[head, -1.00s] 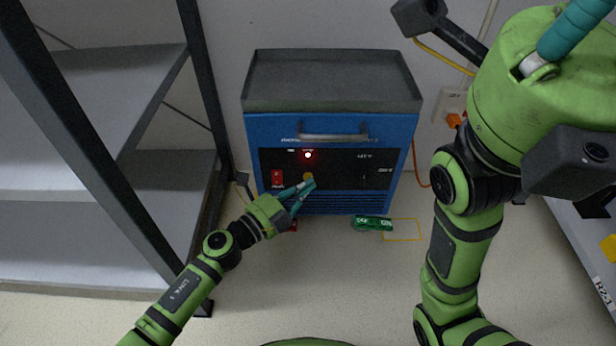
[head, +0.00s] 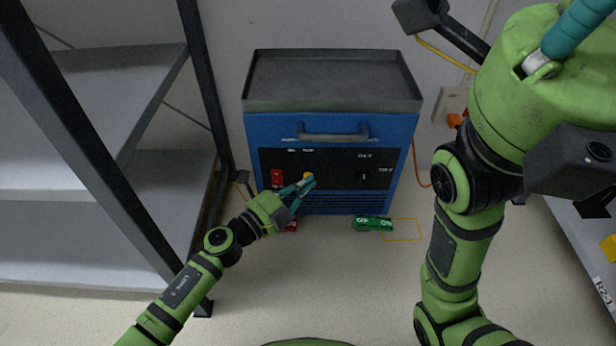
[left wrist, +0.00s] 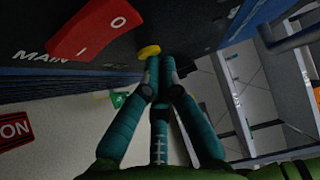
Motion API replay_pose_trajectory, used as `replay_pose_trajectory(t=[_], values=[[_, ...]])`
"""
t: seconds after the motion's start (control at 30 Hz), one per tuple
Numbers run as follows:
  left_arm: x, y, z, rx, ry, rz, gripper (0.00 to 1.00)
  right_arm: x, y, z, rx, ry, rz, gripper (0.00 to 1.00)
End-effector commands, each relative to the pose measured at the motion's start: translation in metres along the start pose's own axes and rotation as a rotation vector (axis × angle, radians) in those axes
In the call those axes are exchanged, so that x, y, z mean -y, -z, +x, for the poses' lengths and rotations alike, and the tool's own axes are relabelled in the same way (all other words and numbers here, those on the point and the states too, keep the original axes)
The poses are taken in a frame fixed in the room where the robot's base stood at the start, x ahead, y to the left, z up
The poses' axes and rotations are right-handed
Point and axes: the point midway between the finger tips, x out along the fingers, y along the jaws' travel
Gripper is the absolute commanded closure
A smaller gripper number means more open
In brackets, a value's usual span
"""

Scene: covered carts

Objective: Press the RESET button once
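The blue unit (head: 330,125) with a grey tray top stands against the wall. Its black front panel has a small round yellow button (head: 308,176), also in the left wrist view (left wrist: 149,51); no RESET label is legible. My left gripper (head: 306,183) has its teal fingers together, with the tips at the yellow button, touching or nearly so; they also show in the left wrist view (left wrist: 156,64). A red rocker switch (head: 277,178) marked MAIN is left of the button. No panel lamp glows. A teal part of my right gripper (head: 575,28) is cut off at the top right.
A grey shelf rack (head: 105,210) with dark posts stands at the left. The unit has a top handle (head: 333,136). Open floor lies in front.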

Motion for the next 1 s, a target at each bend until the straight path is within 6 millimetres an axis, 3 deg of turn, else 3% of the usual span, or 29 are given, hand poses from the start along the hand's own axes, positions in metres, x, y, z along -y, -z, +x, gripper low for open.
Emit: replay_pose_trajectory(t=[1.0], values=[[0.001, 0.017, -0.017, 0.001, -0.001, -0.002, 1.0, -0.002, -0.002, 0.01, 0.0, -0.002, 0.0, 1.0]])
